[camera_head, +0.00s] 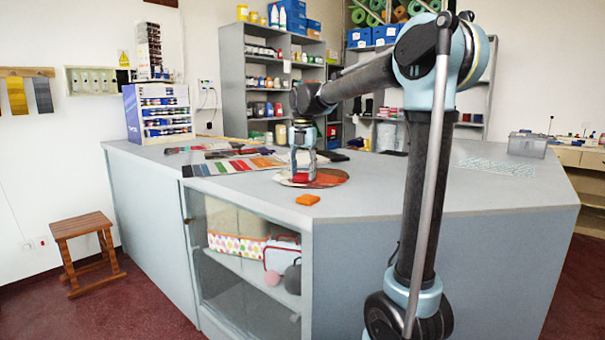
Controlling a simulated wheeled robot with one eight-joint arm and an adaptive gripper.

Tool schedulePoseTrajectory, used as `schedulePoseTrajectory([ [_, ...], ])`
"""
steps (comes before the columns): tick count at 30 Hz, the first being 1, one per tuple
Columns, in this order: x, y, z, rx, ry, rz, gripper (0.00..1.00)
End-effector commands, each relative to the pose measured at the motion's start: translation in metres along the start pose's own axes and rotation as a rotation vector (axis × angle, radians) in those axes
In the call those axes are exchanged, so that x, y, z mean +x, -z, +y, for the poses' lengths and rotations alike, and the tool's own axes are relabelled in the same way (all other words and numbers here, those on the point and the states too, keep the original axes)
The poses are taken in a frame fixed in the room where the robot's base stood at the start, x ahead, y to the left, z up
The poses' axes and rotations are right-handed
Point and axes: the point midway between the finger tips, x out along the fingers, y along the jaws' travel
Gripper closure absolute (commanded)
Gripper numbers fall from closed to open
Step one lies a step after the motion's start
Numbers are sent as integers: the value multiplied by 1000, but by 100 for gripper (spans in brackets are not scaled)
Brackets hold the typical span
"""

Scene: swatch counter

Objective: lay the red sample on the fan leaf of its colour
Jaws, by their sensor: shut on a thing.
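My gripper (302,168) points down over the counter top and is shut on the red sample (301,177), a small red block between its fingertips. Under and around it lies the fan (331,177), with orange-red and brown leaves at right and a pale leaf at left. The sample is over the fan, left of its orange-red part. I cannot tell whether it touches a leaf. The gripper hides part of the fan behind it.
An orange block (308,199) lies on the counter (400,190) in front of the fan. A strip of colour swatches (233,166) lies to the left. The front counter top is mostly clear.

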Motion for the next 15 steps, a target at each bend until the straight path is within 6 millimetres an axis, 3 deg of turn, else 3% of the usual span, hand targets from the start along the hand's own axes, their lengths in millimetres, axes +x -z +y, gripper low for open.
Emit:
schedulePoseTrajectory([
  [3,2,0,0,1,0,0,67],
  [4,2,0,0,1,0,0,50],
  [6,2,0,0,1,0,0,35],
  [15,1,0,-1,1,0,0,35],
])
